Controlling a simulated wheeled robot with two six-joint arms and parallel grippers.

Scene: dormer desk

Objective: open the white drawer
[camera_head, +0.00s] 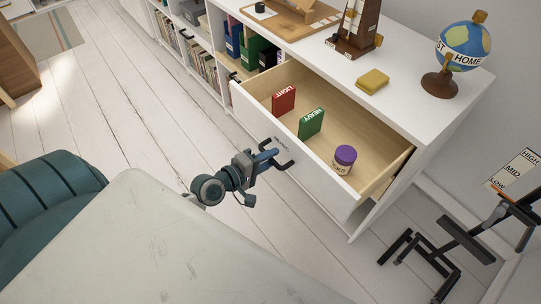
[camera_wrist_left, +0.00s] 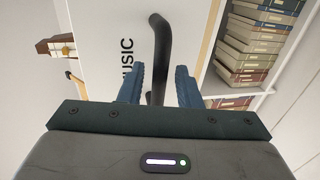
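The white drawer (camera_head: 253,114) is pulled well out of the white cabinet, and its pale wooden inside shows in the head view. Its front also shows in the left wrist view (camera_wrist_left: 100,60), with the letters "MUSIC" partly visible. The black bar handle (camera_wrist_left: 158,50) stands between the two blue fingers of my left gripper (camera_wrist_left: 160,88), with narrow gaps on both sides. In the head view my left gripper (camera_head: 268,160) is at the handle on the drawer front. It is open around the handle. My right gripper is not in view.
The drawer holds a red box (camera_head: 284,99), a green box (camera_head: 311,123) and a purple-lidded jar (camera_head: 344,158). A globe (camera_head: 463,46) and yellow block (camera_head: 372,81) stand on the cabinet. A white table (camera_head: 150,240) and teal chair (camera_head: 50,200) are near. A black stand (camera_head: 440,250) is at right.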

